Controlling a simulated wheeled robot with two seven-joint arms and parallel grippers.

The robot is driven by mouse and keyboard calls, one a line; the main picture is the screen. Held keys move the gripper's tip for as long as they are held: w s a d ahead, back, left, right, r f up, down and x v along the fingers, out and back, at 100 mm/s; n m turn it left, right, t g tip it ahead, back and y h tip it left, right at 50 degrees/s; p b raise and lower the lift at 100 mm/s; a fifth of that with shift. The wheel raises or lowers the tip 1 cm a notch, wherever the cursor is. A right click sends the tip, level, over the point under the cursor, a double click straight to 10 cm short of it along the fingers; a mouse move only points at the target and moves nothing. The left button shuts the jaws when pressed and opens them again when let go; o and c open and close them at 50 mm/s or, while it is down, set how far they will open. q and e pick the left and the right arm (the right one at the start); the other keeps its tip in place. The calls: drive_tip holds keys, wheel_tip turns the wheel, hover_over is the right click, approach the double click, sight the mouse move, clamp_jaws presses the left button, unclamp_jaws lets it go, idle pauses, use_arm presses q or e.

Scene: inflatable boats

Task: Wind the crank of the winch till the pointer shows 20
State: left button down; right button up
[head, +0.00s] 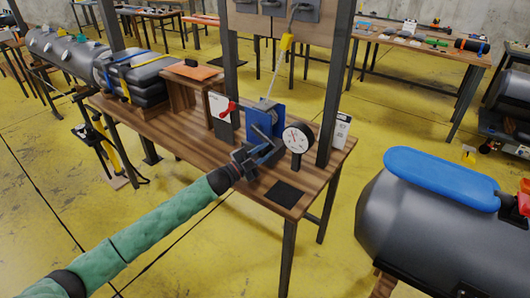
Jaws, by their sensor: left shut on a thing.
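The winch (279,113) is a blue bracket unit near the front right of the wooden workbench. A pale strap with a yellow piece (287,42) runs up from it. My left gripper (264,152) is at the near side of the winch, shut on the crank, whose handle is mostly hidden by the fingers. My right gripper is not in view.
A white panel with a red lever (222,107) stands left of the winch. A dark square pad (285,194) lies at the bench's front edge. Dark posts rise beside the bench. A grey boat tube with a blue pad (440,178) stands at right.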

use_arm(q)
drive_tip(key=shift+w+a+f+m+g, duration=0.1)
drive_tip(key=shift+a+f+m+g, duration=0.2)
drive_tip(key=shift+f+m, duration=0.35)
drive_tip(key=shift+w+a+f+m+g, duration=0.2)
drive_tip(key=shift+f+m+g, duration=0.15)
drive_tip(key=shift+m, duration=0.5)
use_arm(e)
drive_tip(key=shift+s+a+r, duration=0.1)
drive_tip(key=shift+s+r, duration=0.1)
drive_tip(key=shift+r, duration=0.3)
use_arm(q)
drive_tip(key=c, duration=1.2)
unclamp_jaws()
drive_tip(key=shift+a, duration=0.1)
